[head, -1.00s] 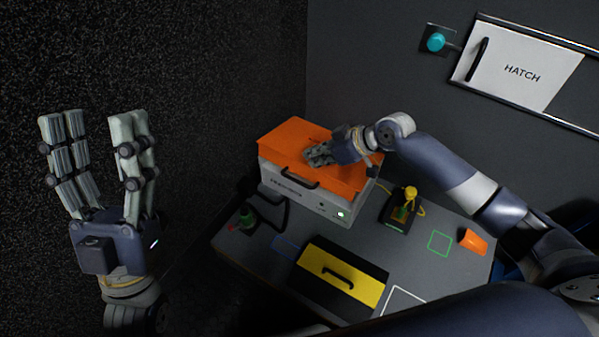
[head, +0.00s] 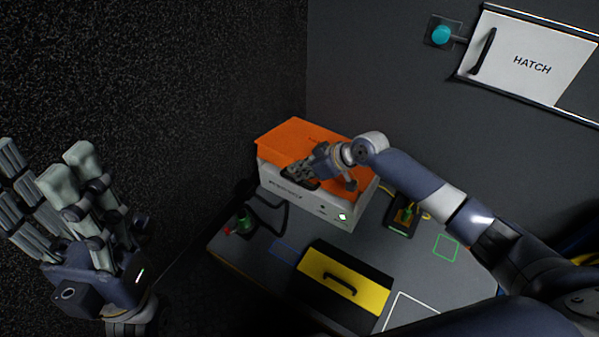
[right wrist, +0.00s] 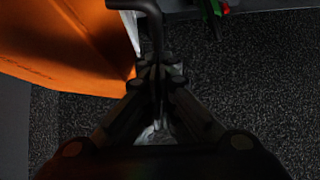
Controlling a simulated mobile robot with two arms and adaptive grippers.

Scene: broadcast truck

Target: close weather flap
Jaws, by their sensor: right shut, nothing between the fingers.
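The weather flap appears to be the orange lid (head: 284,138) on top of a white box (head: 330,208). It lies over the box top; I cannot tell whether it sits fully flush. It also fills the upper left of the right wrist view (right wrist: 60,45). My right gripper (head: 294,172) is shut and empty at the lid's front edge, close to its dark handle, which the gripper mostly hides in the head view. The handle (right wrist: 150,15) shows just beyond the fingertips in the right wrist view (right wrist: 158,72). My left gripper (head: 40,185) is open and empty at the far left, away from the box.
A grey table holds a black case with a yellow panel (head: 368,290) in front of the box. A green and red item (head: 242,224) stands at its left, a black block (head: 403,216) at its right. A white hatch (head: 525,60) and teal knob (head: 440,35) are on the wall.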

